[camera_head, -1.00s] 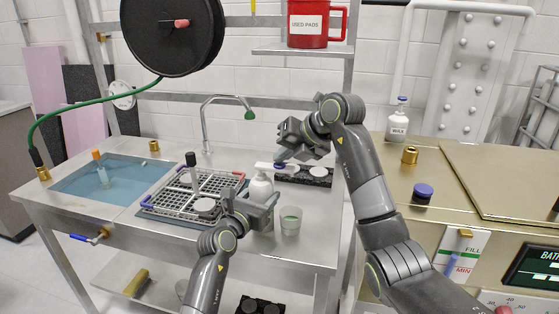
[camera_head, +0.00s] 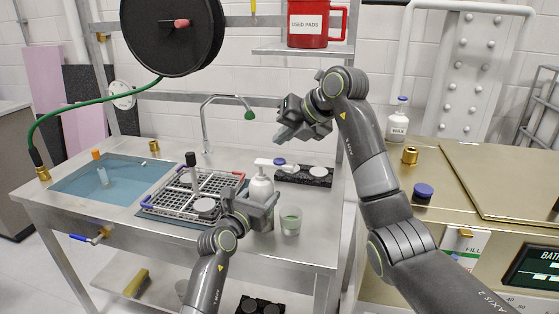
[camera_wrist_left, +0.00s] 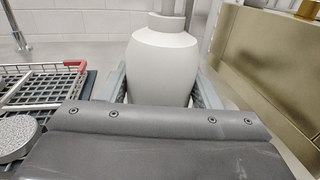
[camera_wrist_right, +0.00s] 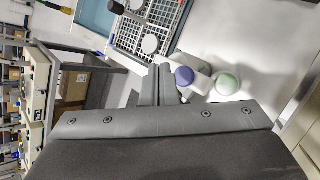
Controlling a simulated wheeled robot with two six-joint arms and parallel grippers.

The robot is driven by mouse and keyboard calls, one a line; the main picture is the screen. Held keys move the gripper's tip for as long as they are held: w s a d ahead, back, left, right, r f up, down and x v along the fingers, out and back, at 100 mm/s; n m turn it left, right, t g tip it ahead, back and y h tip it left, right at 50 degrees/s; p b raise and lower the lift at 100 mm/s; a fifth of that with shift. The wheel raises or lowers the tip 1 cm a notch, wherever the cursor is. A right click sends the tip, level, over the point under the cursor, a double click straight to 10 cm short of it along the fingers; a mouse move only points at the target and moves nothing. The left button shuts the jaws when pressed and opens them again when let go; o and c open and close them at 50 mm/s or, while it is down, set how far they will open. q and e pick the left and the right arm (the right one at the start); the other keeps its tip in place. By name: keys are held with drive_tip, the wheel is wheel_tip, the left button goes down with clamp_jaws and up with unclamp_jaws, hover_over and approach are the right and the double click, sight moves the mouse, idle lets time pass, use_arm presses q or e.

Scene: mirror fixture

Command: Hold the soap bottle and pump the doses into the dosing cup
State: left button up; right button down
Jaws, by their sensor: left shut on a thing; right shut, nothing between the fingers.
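The white soap bottle (camera_head: 260,187) stands upright on the steel bench, with its pump nozzle (camera_head: 268,163) visible at the top. My left gripper (camera_head: 262,205) is shut around the bottle's body; the left wrist view shows the bottle (camera_wrist_left: 163,65) between the two fingers. The clear dosing cup (camera_head: 290,221), with some green in it, stands to the right of the bottle. My right gripper (camera_head: 287,127) is shut and empty, above the pump. The right wrist view shows the fingertips (camera_wrist_right: 157,84), the bottle's blue-topped pump head (camera_wrist_right: 184,76) and the cup (camera_wrist_right: 227,84).
A wire rack (camera_head: 193,194) with round discs sits left of the bottle. A black tray (camera_head: 304,175) with discs lies behind it. A water basin (camera_head: 90,185) is at the left. The gold machine (camera_head: 480,170) stands at the right, with a wax bottle (camera_head: 398,122) on it.

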drive_tip(key=shift+r, duration=1.25)
use_arm(q)
drive_tip(key=o, duration=1.3)
